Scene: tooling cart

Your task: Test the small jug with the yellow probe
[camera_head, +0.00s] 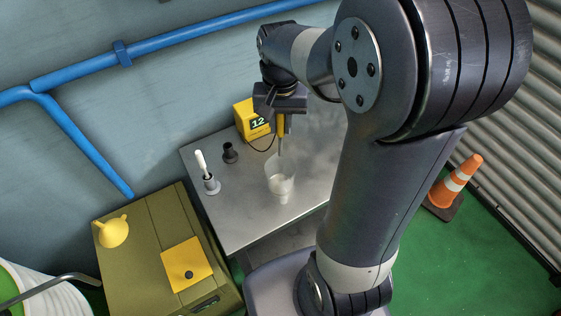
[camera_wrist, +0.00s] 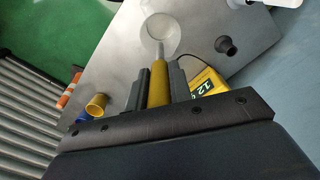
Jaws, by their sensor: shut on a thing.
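My gripper (camera_head: 281,116) is shut on the yellow probe (camera_head: 281,128), which points down with its thin grey tip lowest. In the wrist view the probe (camera_wrist: 158,80) sits between the two dark fingers. The small jug (camera_head: 282,186), pale and translucent, stands upright on the metal cart top, directly below the gripper. The tip is at the jug's mouth in the head view and overlaps the round opening of the jug (camera_wrist: 172,30) in the wrist view. I cannot tell how deep it reaches. A yellow meter (camera_head: 249,117) reading 12 stands behind, with a dark cable.
An olive cabinet (camera_head: 130,270) stands front left. An orange cone (camera_head: 457,180) is on the floor at right.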

